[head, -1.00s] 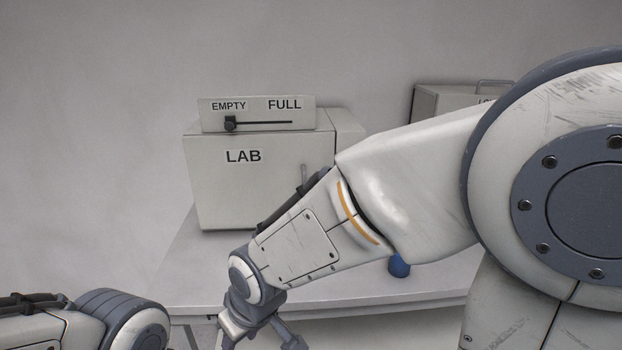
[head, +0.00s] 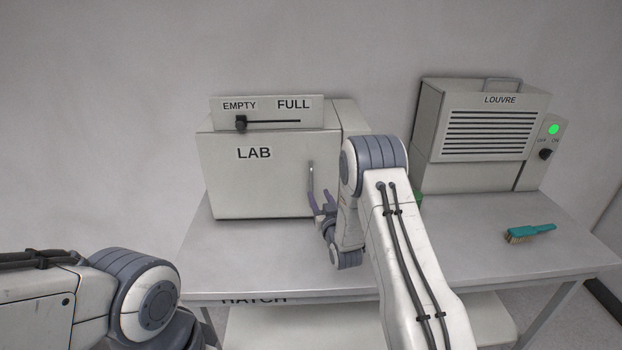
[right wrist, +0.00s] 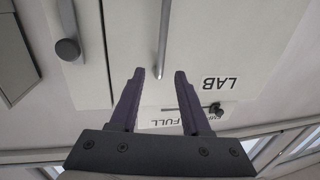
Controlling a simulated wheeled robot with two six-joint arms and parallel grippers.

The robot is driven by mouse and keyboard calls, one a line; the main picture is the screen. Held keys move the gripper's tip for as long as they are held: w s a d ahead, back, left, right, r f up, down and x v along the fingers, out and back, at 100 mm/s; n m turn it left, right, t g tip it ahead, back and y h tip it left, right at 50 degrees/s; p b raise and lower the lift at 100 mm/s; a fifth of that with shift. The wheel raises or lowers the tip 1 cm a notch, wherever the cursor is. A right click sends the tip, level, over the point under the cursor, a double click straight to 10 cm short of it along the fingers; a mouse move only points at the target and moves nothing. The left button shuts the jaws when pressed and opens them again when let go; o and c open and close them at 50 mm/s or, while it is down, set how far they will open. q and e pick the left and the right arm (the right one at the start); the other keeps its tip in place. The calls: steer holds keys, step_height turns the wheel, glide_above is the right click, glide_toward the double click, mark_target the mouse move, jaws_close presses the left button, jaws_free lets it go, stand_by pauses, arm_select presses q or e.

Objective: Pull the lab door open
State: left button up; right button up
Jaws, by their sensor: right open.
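The lab door (head: 255,185) is the pale front of the box marked LAB and looks shut. Its thin upright metal handle (head: 310,182) is near the door's right edge. My right gripper (head: 320,200) is open and empty at the handle's lower part. In the right wrist view, which is upside down, the handle (right wrist: 164,40) lies in line with the gap between the spread fingers (right wrist: 159,73). I cannot tell whether they touch it. The lab door (right wrist: 205,35) also fills much of that view. My left gripper is out of view.
An EMPTY/FULL slider panel (head: 267,112) sits on top of the box. A LOUVRE unit (head: 432,165) with a green light stands to the right. A teal brush (head: 530,232) lies on the table (head: 470,245). The table's front middle is clear.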

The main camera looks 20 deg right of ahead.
mark_target(312, 182)
steer(key=w+p, duration=0.1)
steer(key=w, duration=0.4)
steer(key=w+p, duration=0.1)
steer(key=w, duration=0.2)
steer(key=shift+d+p, duration=0.3)
steer(key=shift+p, duration=0.05)
steer(key=shift+w, duration=0.7)
jaws_close()
stand_by(0.4)
